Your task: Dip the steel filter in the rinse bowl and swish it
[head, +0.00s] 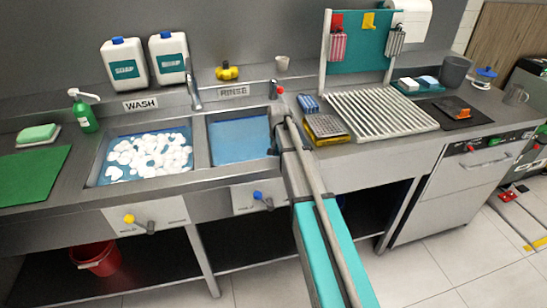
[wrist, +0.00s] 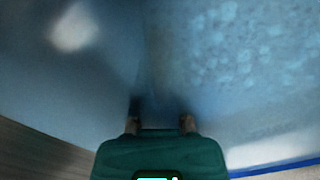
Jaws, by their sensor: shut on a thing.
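The rinse bowl is the right-hand sink (head: 240,148) under the RINSE sign, filled with flat blue water. My arm reaches to its right edge in the head view, and the arm hides the gripper's jaws there. In the wrist view my gripper (wrist: 160,122) has its fingertips shut on a dark, blurred thing (wrist: 152,105). I take it for the steel filter, but its shape is too blurred to make out. No steel filter shows clearly elsewhere. Blurred bluish surfaces lie beyond the fingers; whether the held thing touches water, I cannot tell.
The wash sink (head: 148,152), full of white foam, adjoins on the left. The tap (head: 194,92) rises behind the divider. To the right are a yellow-and-dark sponge (head: 326,127), a blue sponge (head: 308,104) and a ribbed drying rack (head: 380,113). A green soap bottle (head: 83,115) stands far left.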

